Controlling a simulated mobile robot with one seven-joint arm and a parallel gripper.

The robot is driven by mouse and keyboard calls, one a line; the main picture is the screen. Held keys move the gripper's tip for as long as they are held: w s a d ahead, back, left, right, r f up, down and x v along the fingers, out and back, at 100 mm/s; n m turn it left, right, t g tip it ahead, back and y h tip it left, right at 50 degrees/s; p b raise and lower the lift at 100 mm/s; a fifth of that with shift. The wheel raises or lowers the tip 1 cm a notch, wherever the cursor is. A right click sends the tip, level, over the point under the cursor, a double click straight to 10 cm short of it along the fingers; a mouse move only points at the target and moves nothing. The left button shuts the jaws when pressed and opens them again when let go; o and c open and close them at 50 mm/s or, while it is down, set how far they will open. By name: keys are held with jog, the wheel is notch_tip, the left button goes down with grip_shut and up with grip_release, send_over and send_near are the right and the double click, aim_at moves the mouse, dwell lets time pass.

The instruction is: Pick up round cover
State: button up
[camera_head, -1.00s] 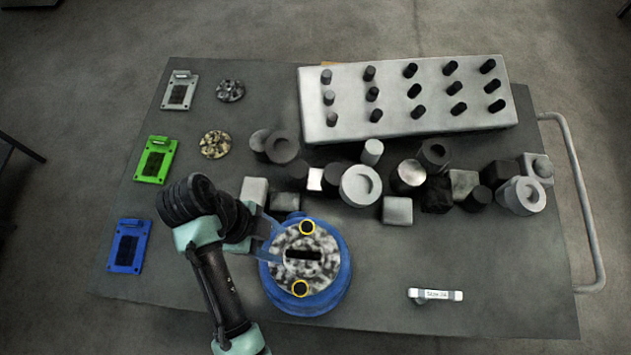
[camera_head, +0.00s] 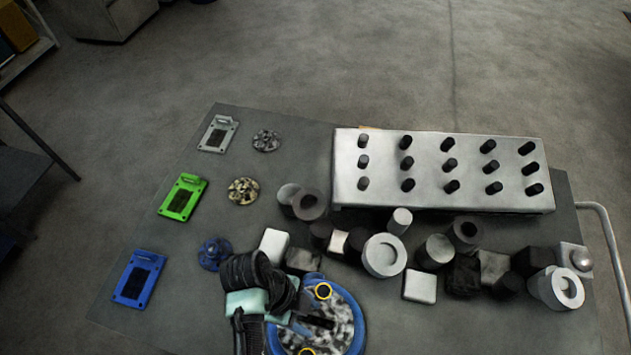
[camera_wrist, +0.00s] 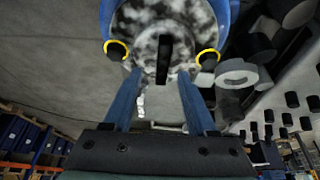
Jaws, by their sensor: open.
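Small round covers lie in a column at the left of the table: a grey one (camera_head: 266,141), a beige mottled one (camera_head: 242,191) and a blue one (camera_head: 214,253). I cannot tell which is the task's round cover. A blue round housing (camera_head: 357,325) with a mottled black-and-white top (camera_head: 345,318), a dark slot and two yellow rings stands at the front. My gripper (camera_wrist: 160,76) is open and empty, its two blue fingers pointing at the mottled top, which also fills the upper middle of the wrist view (camera_wrist: 135,40). In the head view my wrist hides the gripper's fingers.
Grey, green (camera_head: 183,197) and blue (camera_head: 139,279) rectangular plates lie at the left. Several cylinders and blocks crowd the middle, including a light ring-topped cylinder (camera_head: 384,256). A pale pegged block (camera_head: 450,200) stands behind them. The strip between plates and round covers is bare.

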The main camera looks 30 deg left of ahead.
aim_at(314, 320)
jog(key=shift+x, duration=1.7)
jog(key=shift+w+a, duration=0.15)
jog(key=shift+a, duration=0.05)
grip_shut()
jog(key=shift+p, duration=0.3)
